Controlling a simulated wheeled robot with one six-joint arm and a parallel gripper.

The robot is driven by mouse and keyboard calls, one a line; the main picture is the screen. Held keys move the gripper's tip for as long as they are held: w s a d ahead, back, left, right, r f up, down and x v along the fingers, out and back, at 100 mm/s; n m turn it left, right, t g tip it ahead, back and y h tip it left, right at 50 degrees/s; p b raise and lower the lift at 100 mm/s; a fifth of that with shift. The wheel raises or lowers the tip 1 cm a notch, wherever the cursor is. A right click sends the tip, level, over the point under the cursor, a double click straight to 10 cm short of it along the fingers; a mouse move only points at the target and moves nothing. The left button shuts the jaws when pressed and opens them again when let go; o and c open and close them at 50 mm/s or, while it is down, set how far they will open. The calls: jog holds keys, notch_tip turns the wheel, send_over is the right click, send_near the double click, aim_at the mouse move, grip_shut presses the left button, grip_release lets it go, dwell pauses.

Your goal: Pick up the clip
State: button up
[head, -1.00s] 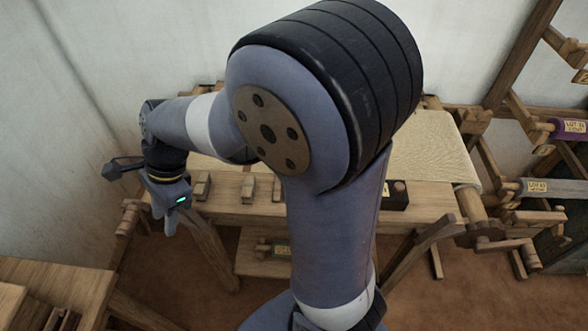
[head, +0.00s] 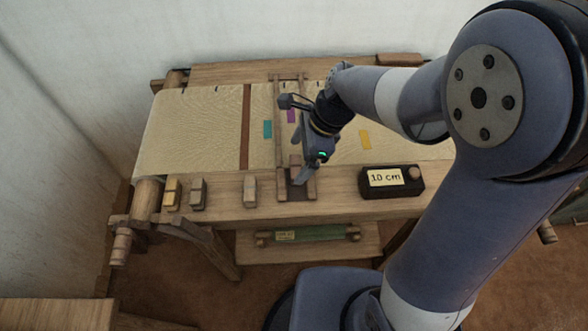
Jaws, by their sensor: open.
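Several small clip-like wooden blocks sit on the loom's front beam: a yellowish one (head: 172,193), a greyish one (head: 198,193) and a light brown one (head: 249,191). I cannot tell which of them, if any, is the task's clip. My gripper (head: 301,165) points down over the front end of a narrow wooden frame (head: 311,186), to the right of the light brown block. Its jaws are open. A small brown piece shows beside the fingers in that frame; the fingers partly hide it, and I cannot tell whether they touch it.
A black box labelled "10 cm" (head: 411,186) stands right of the gripper. A green roll (head: 315,233) lies on the lower shelf.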

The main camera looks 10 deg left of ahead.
aim_at(295, 166)
jog(key=x, duration=0.3)
jog(key=shift+d+f, duration=0.25)
jog(key=shift+f, duration=0.2)
jog(key=shift+a+f, duration=0.25)
jog(key=shift+f, duration=0.3)
jog(key=shift+c, duration=0.4)
jog(key=c, duration=1)
